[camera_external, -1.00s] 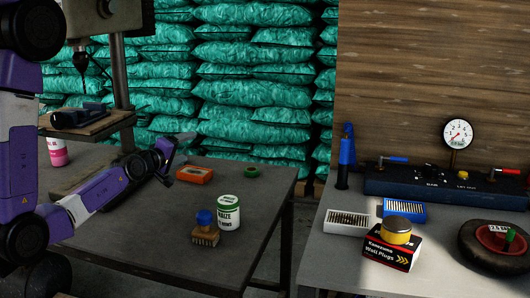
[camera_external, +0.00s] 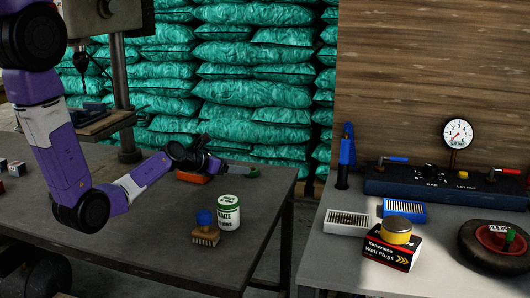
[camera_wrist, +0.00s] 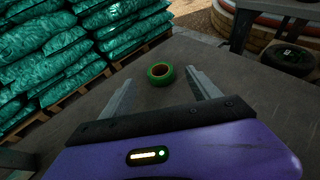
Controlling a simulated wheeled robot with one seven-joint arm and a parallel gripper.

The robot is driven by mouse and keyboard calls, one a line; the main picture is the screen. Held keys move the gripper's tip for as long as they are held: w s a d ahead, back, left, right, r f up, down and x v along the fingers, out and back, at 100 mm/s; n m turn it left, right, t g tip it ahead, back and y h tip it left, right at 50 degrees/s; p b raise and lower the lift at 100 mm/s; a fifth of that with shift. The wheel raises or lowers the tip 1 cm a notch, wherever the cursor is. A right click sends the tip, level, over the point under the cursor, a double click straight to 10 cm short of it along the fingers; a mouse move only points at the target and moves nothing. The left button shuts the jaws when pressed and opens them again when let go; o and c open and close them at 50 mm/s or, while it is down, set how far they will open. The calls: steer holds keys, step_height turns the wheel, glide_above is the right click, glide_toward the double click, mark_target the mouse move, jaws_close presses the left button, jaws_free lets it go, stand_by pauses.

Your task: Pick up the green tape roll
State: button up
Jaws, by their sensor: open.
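The green tape roll (camera_external: 253,171) lies flat near the back right corner of the grey table, with its hole facing up. In the wrist view the roll (camera_wrist: 153,80) sits ahead, just beyond and between the fingertips. My gripper (camera_wrist: 160,82) is open and empty, its two fingers spread to either side of the roll's line. In the external view my gripper (camera_external: 231,167) is low over the table, just left of the roll. Its fingers appear to end close to the roll; whether they touch it cannot be told.
An orange box (camera_external: 190,178) lies under my wrist, partly hidden. A white-and-green can (camera_external: 228,214) and a blue-knobbed brush (camera_external: 205,233) stand nearer the front. Stacked green sacks (camera_external: 255,95) rise behind the table. A gap separates it from the right-hand bench (camera_external: 335,257).

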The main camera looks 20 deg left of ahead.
mark_target(255, 170)
steer(key=b+x, duration=0.1)
steer(key=x, duration=0.5)
steer(key=shift+f, duration=0.25)
steer(key=c, duration=1.4)
steer(key=shift+r, duration=0.15)
